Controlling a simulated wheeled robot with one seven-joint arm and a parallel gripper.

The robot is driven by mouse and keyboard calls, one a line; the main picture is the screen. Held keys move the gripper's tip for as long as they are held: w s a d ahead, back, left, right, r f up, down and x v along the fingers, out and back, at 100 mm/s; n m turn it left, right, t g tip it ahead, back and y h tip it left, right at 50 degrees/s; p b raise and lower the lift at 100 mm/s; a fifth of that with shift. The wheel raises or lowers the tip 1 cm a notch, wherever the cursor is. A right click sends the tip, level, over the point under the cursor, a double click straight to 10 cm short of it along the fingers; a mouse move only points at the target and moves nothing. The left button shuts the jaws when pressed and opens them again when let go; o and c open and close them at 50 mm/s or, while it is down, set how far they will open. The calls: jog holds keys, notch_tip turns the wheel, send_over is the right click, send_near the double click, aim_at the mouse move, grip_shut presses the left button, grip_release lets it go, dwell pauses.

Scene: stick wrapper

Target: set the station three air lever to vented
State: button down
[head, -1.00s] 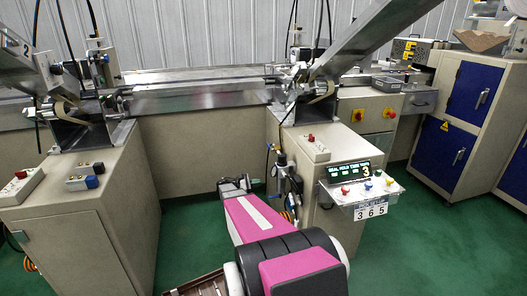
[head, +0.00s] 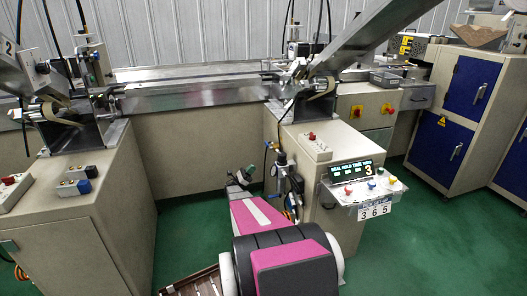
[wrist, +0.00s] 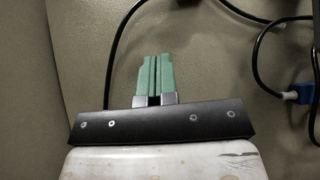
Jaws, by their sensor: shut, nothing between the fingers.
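The station three cabinet (head: 305,150) stands right of centre in the head view, with a lit display marked 3 (head: 351,171). A small air unit with a gauge (head: 281,160), tubing and coiled orange hose is on its left side. I cannot make out the air lever or its setting. My gripper (head: 247,172) is just left of the air unit, apart from it in the picture. In the wrist view my gripper's green fingers (wrist: 153,62) are together and empty, in front of a plain beige panel. A blue fitting (wrist: 297,95) on black tubing shows at the right.
A black hose (wrist: 112,60) runs behind my fingers in the wrist view. The station two cabinet (head: 75,220) stands at the left with open green floor (head: 180,235) between. A button box (head: 366,190) juts from station three's front. Blue-doored cabinets (head: 465,85) stand far right.

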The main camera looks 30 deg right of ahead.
aim_at(267, 144)
jog(key=a+r+x, duration=0.2)
jog(key=x, duration=1.1)
jog(key=shift+w, duration=0.3)
jog(key=shift+d, duration=0.1)
